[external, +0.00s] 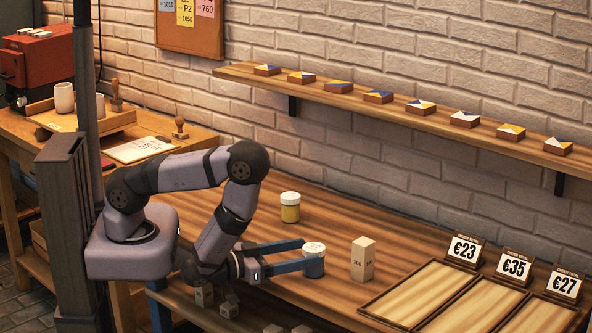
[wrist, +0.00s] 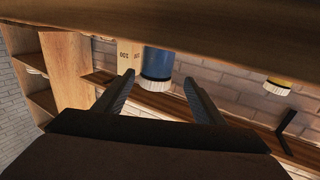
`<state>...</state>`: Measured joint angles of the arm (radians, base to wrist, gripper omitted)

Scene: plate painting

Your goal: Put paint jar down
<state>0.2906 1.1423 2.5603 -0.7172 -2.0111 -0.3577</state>
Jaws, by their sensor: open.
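A blue paint jar with a white lid (external: 314,266) stands upright on the wooden table (external: 345,216). My gripper (external: 303,257) is open, with its two fingers reaching low over the table to the jar. In the wrist view, which is upside down, the blue jar (wrist: 157,64) shows between and beyond the fingertips of my gripper (wrist: 159,79). A gap shows on each side of it. A yellow paint jar with a white lid (external: 290,208) stands farther back on the table and also shows in the wrist view (wrist: 278,81).
A pale wooden block (external: 362,259) stands close to the right of the blue jar. Framed trays with price cards (external: 415,294) lie at the right. A wall shelf (external: 395,101) holds several small painted tiles. Small blocks (external: 229,306) sit below the table's front edge.

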